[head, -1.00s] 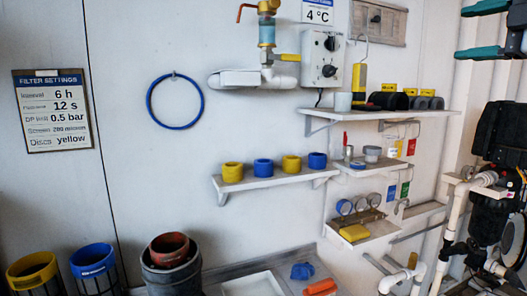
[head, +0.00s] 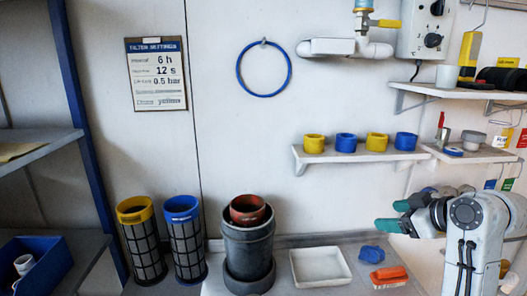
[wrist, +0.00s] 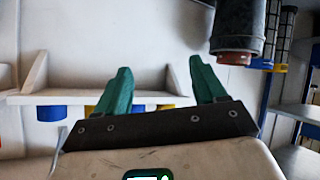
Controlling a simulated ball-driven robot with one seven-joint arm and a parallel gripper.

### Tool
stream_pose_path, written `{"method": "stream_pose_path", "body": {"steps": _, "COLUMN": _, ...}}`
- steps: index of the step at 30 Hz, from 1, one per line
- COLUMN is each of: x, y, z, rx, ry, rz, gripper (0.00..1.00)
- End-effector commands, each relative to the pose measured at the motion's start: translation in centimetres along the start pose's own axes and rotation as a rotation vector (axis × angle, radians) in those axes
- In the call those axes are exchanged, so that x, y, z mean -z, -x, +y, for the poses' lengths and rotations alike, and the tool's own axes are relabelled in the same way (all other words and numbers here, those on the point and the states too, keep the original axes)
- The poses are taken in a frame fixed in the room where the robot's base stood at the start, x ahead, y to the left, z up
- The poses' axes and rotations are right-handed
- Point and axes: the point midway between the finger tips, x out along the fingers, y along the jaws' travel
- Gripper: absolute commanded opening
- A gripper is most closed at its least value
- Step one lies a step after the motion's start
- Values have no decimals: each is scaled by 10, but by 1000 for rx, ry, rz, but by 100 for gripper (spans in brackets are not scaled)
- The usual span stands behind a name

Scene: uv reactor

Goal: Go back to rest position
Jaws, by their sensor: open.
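My gripper (head: 390,215) is at the right of the head view, raised in front of the wall below the small shelf of rings. Its two green fingers point left. In the wrist view my gripper (wrist: 163,85) shows its fingers spread apart with nothing between them. The wrist view appears upside down, with the ring shelf (wrist: 90,98) beyond the fingers. The arm hides part of the wall and the lower shelves at the right.
Yellow-topped (head: 140,240) and blue-topped (head: 185,235) mesh filters stand left of a dark grey pot (head: 248,245) holding a red-brown cup (head: 247,209). A white tray (head: 320,267), a blue piece (head: 371,254) and an orange piece (head: 389,273) lie on the bench. Shelving (head: 45,145) stands at left.

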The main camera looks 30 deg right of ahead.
Motion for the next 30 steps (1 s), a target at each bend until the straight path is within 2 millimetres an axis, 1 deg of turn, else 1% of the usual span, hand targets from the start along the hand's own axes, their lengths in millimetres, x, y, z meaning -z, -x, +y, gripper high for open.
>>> {"method": "stream_pose_path", "body": {"steps": 1, "x": -18, "y": -20, "z": -32, "rx": 48, "ry": -38, "rz": -46, "gripper": 70}}
{"method": "stream_pose_path", "body": {"steps": 2, "x": -28, "y": -28, "z": -48, "rx": 68, "ry": -60, "rz": -73, "gripper": 70}}
{"method": "stream_pose_path", "body": {"steps": 3, "x": -42, "y": -38, "z": -71, "rx": 94, "ry": -87, "rz": -111, "gripper": 70}}
{"method": "stream_pose_path", "body": {"steps": 5, "x": -63, "y": -50, "z": -104, "rx": 130, "ry": -126, "rz": -172, "gripper": 70}}
{"method": "stream_pose_path", "body": {"steps": 6, "x": -79, "y": -56, "z": -127, "rx": 152, "ry": -148, "rz": -216, "gripper": 70}}
{"method": "stream_pose_path", "body": {"steps": 7, "x": -90, "y": -60, "z": -144, "rx": 167, "ry": -163, "rz": -250, "gripper": 70}}
{"method": "stream_pose_path", "body": {"steps": 8, "x": -102, "y": -62, "z": -161, "rx": 182, "ry": -177, "rz": -285, "gripper": 70}}
{"method": "stream_pose_path", "body": {"steps": 9, "x": -118, "y": -64, "z": -183, "rx": 198, "ry": -193, "rz": -333, "gripper": 70}}
{"method": "stream_pose_path", "body": {"steps": 11, "x": -144, "y": -63, "z": -215, "rx": 218, "ry": -211, "rz": -408, "gripper": 70}}
{"method": "stream_pose_path", "body": {"steps": 12, "x": -161, "y": -60, "z": -235, "rx": 227, "ry": -219, "rz": -459, "gripper": 70}}
{"method": "stream_pose_path", "body": {"steps": 14, "x": -187, "y": -53, "z": -263, "rx": 238, "ry": -227, "rz": -536, "gripper": 70}}
{"method": "stream_pose_path", "body": {"steps": 15, "x": -205, "y": -46, "z": -280, "rx": 241, "ry": -227, "rz": -588, "gripper": 70}}
{"method": "stream_pose_path", "body": {"steps": 17, "x": -230, "y": -34, "z": -301, "rx": 240, "ry": -223, "rz": -661, "gripper": 70}}
{"method": "stream_pose_path", "body": {"steps": 18, "x": -246, "y": -26, "z": -313, "rx": 236, "ry": -218, "rz": -706, "gripper": 70}}
{"method": "stream_pose_path", "body": {"steps": 21, "x": -278, "y": -4, "z": -333, "rx": 219, "ry": -198, "rz": -799, "gripper": 70}}
{"method": "stream_pose_path", "body": {"steps": 22, "x": -285, "y": 2, "z": -336, "rx": 212, "ry": -190, "rz": -821, "gripper": 70}}
{"method": "stream_pose_path", "body": {"steps": 24, "x": -299, "y": 14, "z": -342, "rx": 199, "ry": -178, "rz": -861, "gripper": 70}}
{"method": "stream_pose_path", "body": {"steps": 26, "x": -307, "y": 20, "z": -345, "rx": 190, "ry": -170, "rz": -884, "gripper": 70}}
{"method": "stream_pose_path", "body": {"steps": 30, "x": -315, "y": 27, "z": -347, "rx": 179, "ry": -161, "rz": -906, "gripper": 70}}
